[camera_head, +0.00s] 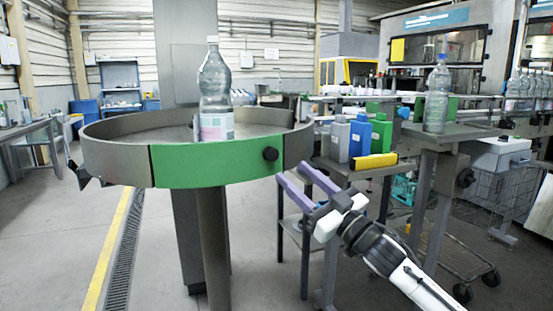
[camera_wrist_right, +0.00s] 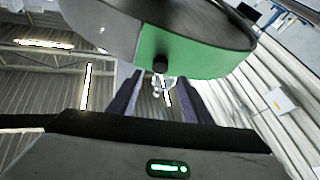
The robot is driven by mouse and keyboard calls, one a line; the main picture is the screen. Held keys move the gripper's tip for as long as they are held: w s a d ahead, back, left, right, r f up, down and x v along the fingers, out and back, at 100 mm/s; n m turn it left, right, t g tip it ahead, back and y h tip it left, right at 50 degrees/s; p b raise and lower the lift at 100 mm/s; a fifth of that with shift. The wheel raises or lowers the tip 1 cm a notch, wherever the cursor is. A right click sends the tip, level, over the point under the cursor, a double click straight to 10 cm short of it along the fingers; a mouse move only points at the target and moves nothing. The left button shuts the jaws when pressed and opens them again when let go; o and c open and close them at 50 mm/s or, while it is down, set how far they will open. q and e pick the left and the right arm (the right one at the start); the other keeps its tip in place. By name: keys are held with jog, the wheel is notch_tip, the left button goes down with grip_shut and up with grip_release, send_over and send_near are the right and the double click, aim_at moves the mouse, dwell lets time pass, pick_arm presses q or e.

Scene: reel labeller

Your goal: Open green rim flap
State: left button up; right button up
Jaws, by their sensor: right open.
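The green rim flap (camera_head: 205,165) is a curved panel in the front of a round grey table's rim (camera_head: 115,160). It looks flush with the rim, closed. A black knob (camera_head: 270,154) sits near its right end. My right gripper (camera_head: 295,174) has two purple fingers, spread apart and empty, just below and right of the knob. In the right wrist view, the green flap (camera_wrist_right: 195,55) is overhead and the knob (camera_wrist_right: 160,64) lies ahead between the lines of the open fingers (camera_wrist_right: 160,78), with no contact visible. My left gripper is not seen.
A clear labelled bottle (camera_head: 215,85) stands upright on the round table. To the right, a side table holds a grey (camera_head: 340,140), a blue (camera_head: 360,137) and a green container (camera_head: 381,135), with a yellow block (camera_head: 375,161) in front. Another bottle (camera_head: 437,98) stands farther right.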

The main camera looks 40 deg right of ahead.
aim_at(274, 157)
jog(key=p+x, duration=0.1)
jog(key=x, duration=0.7)
jog(key=shift+f, duration=0.1)
grip_shut()
